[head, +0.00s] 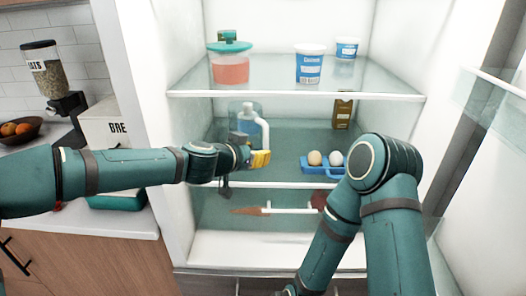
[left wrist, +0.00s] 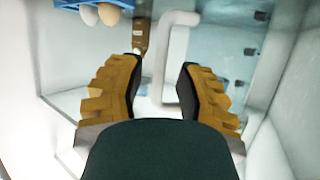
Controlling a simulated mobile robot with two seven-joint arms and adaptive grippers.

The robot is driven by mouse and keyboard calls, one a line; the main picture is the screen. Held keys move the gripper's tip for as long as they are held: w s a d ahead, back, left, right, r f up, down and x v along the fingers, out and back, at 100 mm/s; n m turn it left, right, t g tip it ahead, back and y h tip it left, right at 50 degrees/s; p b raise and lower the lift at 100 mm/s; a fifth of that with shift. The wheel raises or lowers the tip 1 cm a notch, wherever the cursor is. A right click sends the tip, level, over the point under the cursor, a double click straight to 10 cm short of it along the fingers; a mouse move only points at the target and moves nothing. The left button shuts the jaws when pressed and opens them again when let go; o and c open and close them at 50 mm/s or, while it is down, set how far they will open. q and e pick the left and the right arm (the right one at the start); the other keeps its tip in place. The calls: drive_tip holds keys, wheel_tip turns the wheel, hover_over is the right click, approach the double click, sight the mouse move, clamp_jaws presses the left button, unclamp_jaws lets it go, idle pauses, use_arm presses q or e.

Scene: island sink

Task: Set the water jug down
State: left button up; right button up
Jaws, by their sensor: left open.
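The water jug (head: 247,118) is clear with a white handle and stands on the middle glass shelf of the open fridge. In the left wrist view the white handle (left wrist: 180,45) is just beyond my fingertips, and the clear body shows to its right. My left gripper (head: 260,158), with yellow fingers, is at the front of this shelf beside the lower end of the handle. In the left wrist view the left gripper (left wrist: 160,72) is open, its fingers spread apart. My right arm crosses the lower right of the head view; its gripper is out of frame.
A blue egg holder (head: 321,168) with eggs sits right of the jug, with a brown carton (head: 343,111) behind. The upper shelf (head: 290,95) holds a pink-filled container (head: 230,66) and tubs (head: 309,66). A carrot (head: 247,211) lies below. The fridge door (head: 490,115) stands open at right.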

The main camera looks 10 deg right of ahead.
use_arm(q)
drive_tip(key=v, duration=0.7)
drive_tip(key=s+a+f+n+g+y, duration=0.1)
drive_tip(key=s+a+f+n, duration=0.15)
drive_tip(key=f, duration=0.55)
drive_tip(key=s+a+f+n+g+y, duration=0.1)
drive_tip(key=a+f+y, duration=0.15)
drive_tip(key=f, duration=0.65)
drive_tip(key=s+a+f+n+g, duration=0.1)
drive_tip(key=s+a+f+n, duration=0.15)
drive_tip(key=f, duration=0.55)
drive_tip(key=s+a+f+n+g+y, duration=0.1)
drive_tip(key=s+a+f+n+g, duration=0.1)
drive_tip(key=s+a+f, duration=0.3)
drive_tip(key=s+a+f+n+g+y, duration=0.2)
drive_tip(key=s+a+f, duration=0.3)
drive_tip(key=s+f, duration=0.5)
drive_tip(key=shift+s+a+f+n, duration=0.3)
drive_tip(key=shift+s+a+n, duration=0.15)
drive_tip(key=shift+n, duration=0.45)
